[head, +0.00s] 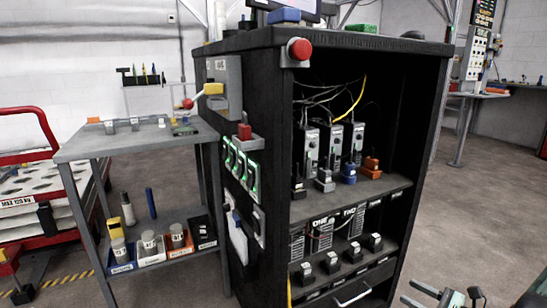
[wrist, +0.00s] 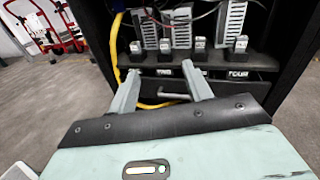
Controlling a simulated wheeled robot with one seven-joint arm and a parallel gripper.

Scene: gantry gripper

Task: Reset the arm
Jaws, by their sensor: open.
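My gripper (wrist: 161,69) is open and empty. Its two grey fingers are spread apart and point toward the lower front of the black cabinet. It also shows at the bottom right of the head view (head: 420,294), in front of and to the right of the cabinet (head: 270,150), low down. The fingers appear apart from the cabinet. A drawer with a light handle (head: 352,294) is at the cabinet's bottom; in the wrist view the handle (wrist: 172,96) shows between the fingers. Most of my arm is out of view.
Grey modules (head: 333,145) with loose cables stand on the cabinet's upper shelf. A red button (head: 299,49) juts from its top edge. A grey side table (head: 130,142) stands left, a red cart (head: 35,160) beyond it. Open floor (head: 480,215) lies to the right.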

